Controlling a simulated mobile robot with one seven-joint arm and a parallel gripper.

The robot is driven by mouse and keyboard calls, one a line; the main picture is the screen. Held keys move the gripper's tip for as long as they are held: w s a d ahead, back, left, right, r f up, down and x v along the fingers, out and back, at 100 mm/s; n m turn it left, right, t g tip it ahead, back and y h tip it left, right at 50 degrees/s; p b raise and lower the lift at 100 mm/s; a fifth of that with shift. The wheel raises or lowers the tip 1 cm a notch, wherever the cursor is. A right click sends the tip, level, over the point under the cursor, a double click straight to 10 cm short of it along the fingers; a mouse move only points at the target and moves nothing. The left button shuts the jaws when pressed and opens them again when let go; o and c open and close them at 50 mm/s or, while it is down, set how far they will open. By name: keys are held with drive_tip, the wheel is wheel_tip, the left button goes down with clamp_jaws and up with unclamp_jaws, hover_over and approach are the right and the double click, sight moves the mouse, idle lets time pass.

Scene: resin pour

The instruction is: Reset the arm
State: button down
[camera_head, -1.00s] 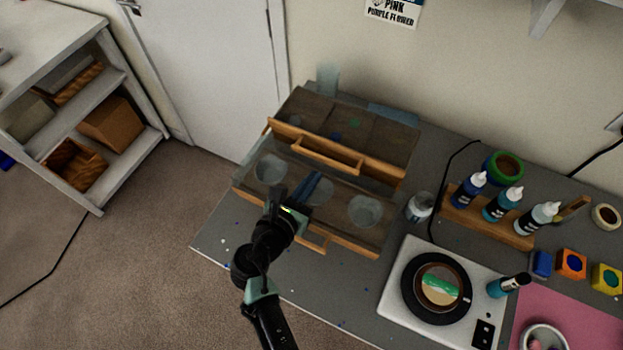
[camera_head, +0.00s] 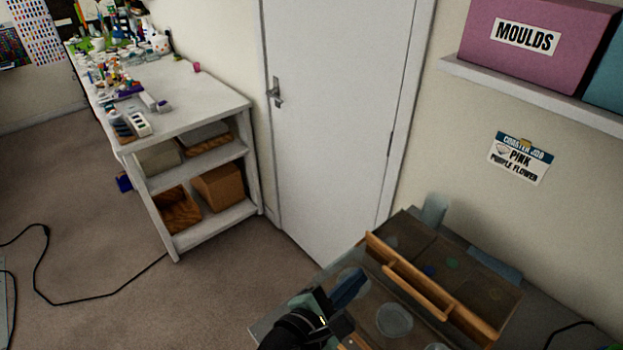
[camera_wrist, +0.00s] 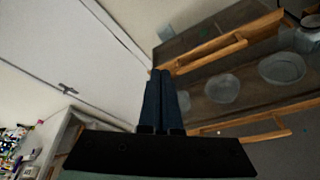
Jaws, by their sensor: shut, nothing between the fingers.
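A white shelf unit (camera_head: 205,106) with cluttered top stands at the left. A white door (camera_head: 335,110) is behind. A pink MOULDS box (camera_head: 535,40) sits on a wall shelf (camera_head: 540,95) at the upper right. A black cable (camera_head: 90,298) lies on the open carpet.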

drive_tip(key=w+a+r+m+t+y, duration=0.2)
drive_tip(key=w+r+m+t, duration=0.3)
drive_tip(key=r, duration=0.8)
drive_tip(key=a+r+m+t+y, duration=0.25)
drive_tip(key=r+m, duration=0.35)
drive_tip(key=r, duration=0.7)
drive_tip(key=s+a+r+m+t+y, duration=0.2)
drive_tip(key=s+r+m+t, duration=0.2)
drive_tip(key=r, duration=0.8)
drive_tip(key=s+a+r+m+t+y, duration=0.1)
drive_tip(key=s+r+m+t+y, duration=0.2)
drive_tip(key=s+r, duration=0.6)
wheel_tip(320, 180, up, 3)
drive_tip(key=shift+a+r+m+t+b, duration=0.1)
drive_tip(key=shift+a+m+t+b, duration=0.3)
drive_tip(key=shift+m+t, duration=0.5)
drive_tip(key=shift+d, duration=0.1)
